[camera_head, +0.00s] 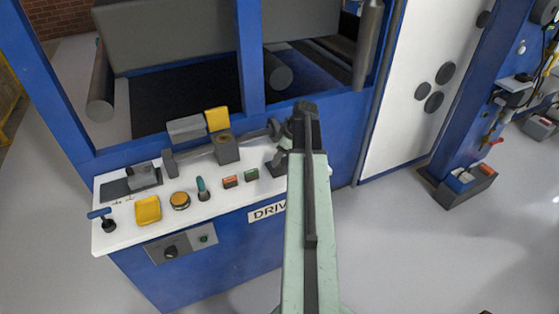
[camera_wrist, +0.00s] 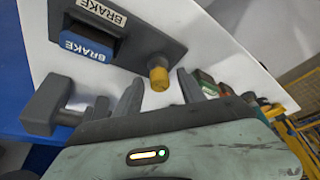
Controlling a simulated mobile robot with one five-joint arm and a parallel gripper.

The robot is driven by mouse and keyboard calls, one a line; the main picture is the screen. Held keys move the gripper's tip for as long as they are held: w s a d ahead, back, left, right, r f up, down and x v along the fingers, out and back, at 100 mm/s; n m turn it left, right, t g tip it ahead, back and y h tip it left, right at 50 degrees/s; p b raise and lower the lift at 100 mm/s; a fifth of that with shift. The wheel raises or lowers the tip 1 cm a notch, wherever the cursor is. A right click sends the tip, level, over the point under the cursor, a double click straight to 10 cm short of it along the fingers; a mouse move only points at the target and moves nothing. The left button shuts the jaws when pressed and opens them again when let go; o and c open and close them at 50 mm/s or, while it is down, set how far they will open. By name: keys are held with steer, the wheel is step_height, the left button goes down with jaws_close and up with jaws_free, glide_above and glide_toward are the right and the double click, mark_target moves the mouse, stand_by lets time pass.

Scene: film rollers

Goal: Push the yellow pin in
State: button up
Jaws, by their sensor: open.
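The yellow pin (camera_wrist: 159,77) is a short cylinder standing out of the edge of a dark grey block (camera_wrist: 150,45) that carries BRAKE labels. My gripper (camera_wrist: 159,84) is open, with one dark finger on each side of the pin in the wrist view. The pin appears between the fingertips with a gap on both sides. I cannot tell how far beyond the tips it lies. In the head view my gripper (camera_head: 285,135) is at the right end of the white console (camera_head: 240,200). The pin is hidden there behind my arm.
The console holds a yellow tray (camera_head: 148,210), a round yellow button (camera_head: 180,200), a green-handled lever (camera_head: 202,187), a blue T-handle (camera_head: 100,213) and a grey shaft assembly with an upright yellow plate (camera_head: 217,119). A blue frame post (camera_head: 250,55) rises behind.

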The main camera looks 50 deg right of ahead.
steer(key=shift+r, duration=0.1)
jaws_close()
stand_by(1.2)
